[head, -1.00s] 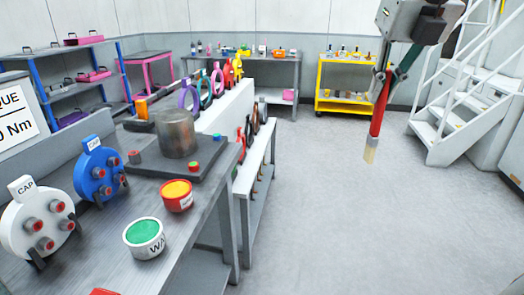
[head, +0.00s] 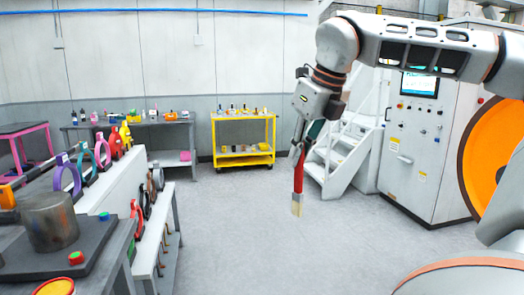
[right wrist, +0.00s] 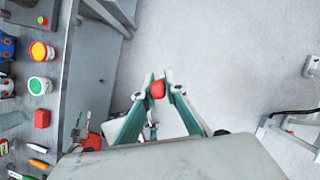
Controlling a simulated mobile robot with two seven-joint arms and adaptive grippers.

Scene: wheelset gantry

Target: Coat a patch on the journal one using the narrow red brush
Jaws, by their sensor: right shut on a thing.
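The narrow red brush (head: 298,180) hangs bristles-down, its pale bristles (head: 297,207) over open floor. My right gripper (head: 300,147) is shut on the top of its handle. In the right wrist view the red handle end (right wrist: 157,89) sits between the green fingertips of my right gripper (right wrist: 160,88). The brush touches nothing else that I can see. I cannot make out a journal in these views. A large orange wheel-like disc (head: 493,150) shows at the right edge, partly cut off and hidden by my arm. My left gripper is not in view.
The workbench (right wrist: 64,75) carries a red tin with a yellow-orange top (right wrist: 40,50) and a tin with a green top (right wrist: 38,85). A yellow cart (head: 243,160), white stairs (head: 335,170) and a grey cabinet (head: 415,150) stand behind. The middle floor is clear.

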